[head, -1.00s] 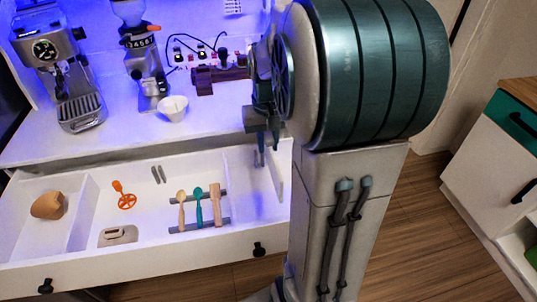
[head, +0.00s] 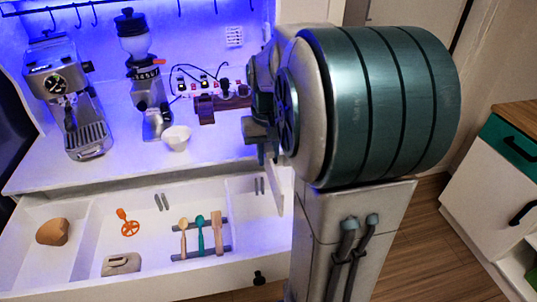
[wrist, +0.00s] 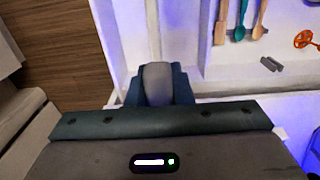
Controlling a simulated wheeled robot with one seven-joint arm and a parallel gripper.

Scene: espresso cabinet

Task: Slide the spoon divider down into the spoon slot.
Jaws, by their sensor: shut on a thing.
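My gripper (head: 262,150) hangs over the right end of the open drawer, partly hidden by my arm. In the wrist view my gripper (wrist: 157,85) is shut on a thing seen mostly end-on. A thin pale panel below it, which looks like the spoon divider (head: 274,194), stands upright at the drawer's right; it shows as a narrow strip in the wrist view (wrist: 152,28). Two pairs of short grey guides stand at the drawer's back, one right of the spoons (head: 260,186) and one left of them (head: 161,202). I cannot tell whether the divider touches a guide.
Several wooden and teal spoons (head: 200,236) lie on a rack. The counter holds a white cup (head: 177,138), grinder (head: 150,95) and espresso machine (head: 75,110).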

